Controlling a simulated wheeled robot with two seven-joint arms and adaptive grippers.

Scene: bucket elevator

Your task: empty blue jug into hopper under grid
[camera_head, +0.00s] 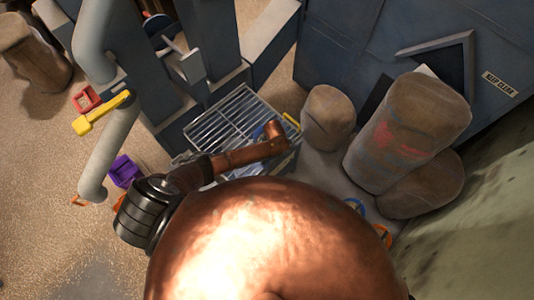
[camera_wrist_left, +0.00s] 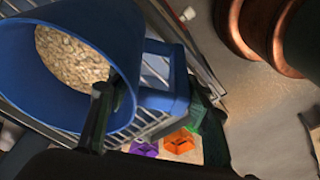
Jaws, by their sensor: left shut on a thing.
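The blue jug (camera_wrist_left: 115,25) fills the upper left of the left wrist view. Its mouth faces the camera, and pale grain (camera_wrist_left: 70,58) lies inside. My left gripper (camera_wrist_left: 155,122) has dark fingers around the jug's handle (camera_wrist_left: 165,98) and is shut on it. The metal grid (camera_wrist_left: 152,68) shows behind the jug. In the head view the grid (camera_head: 228,118) lies at centre, with my copper-coloured arm across its near part. The hopper's inside under the grid cannot be made out. My right gripper is not in view.
Full sacks (camera_head: 408,130) stand right of the grid beside a dark blue cabinet (camera_head: 350,45). A grey pipe (camera_head: 108,150), a yellow-handled part (camera_head: 100,115), a red box (camera_head: 87,98) and a purple box (camera_head: 124,170) are to the left. Grain covers the floor there.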

